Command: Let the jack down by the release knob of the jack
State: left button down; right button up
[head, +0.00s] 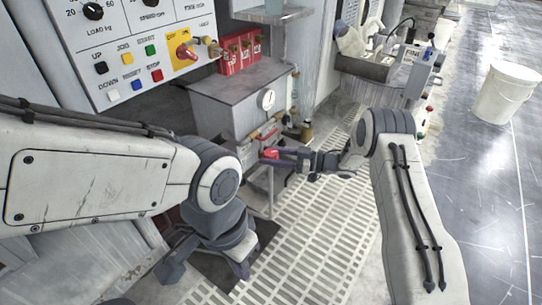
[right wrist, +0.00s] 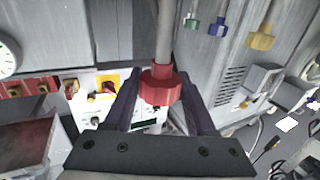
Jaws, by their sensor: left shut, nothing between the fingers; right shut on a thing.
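The red release knob (head: 271,152) is at the tip of my right gripper (head: 280,156), in front of the grey cabinet. In the right wrist view the ribbed red knob (right wrist: 160,87) sits between the two dark fingers, at the end of a grey rod (right wrist: 165,30). My right gripper (right wrist: 158,100) is shut on it. The rest of the jack cannot be made out clearly. My left gripper (head: 240,264) is shut and empty, low over the floor at the lower left, apart from the knob.
A control panel (head: 125,62) with coloured buttons stands at the upper left. A grey cabinet (head: 232,92) with a round gauge (head: 267,100) stands behind the knob. Slotted floor grating (head: 310,235) lies below. A white bucket (head: 505,95) stands at the right on open floor.

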jog(key=shift+g, duration=0.3)
jog(key=o, duration=1.4)
jog(key=shift+c, duration=0.2)
jog(key=s+d+p, duration=0.1)
jog(key=d+p, duration=0.3)
jog(key=d, duration=0.6)
jog(key=shift+s+d, duration=0.2)
jog(key=shift+s, duration=0.15)
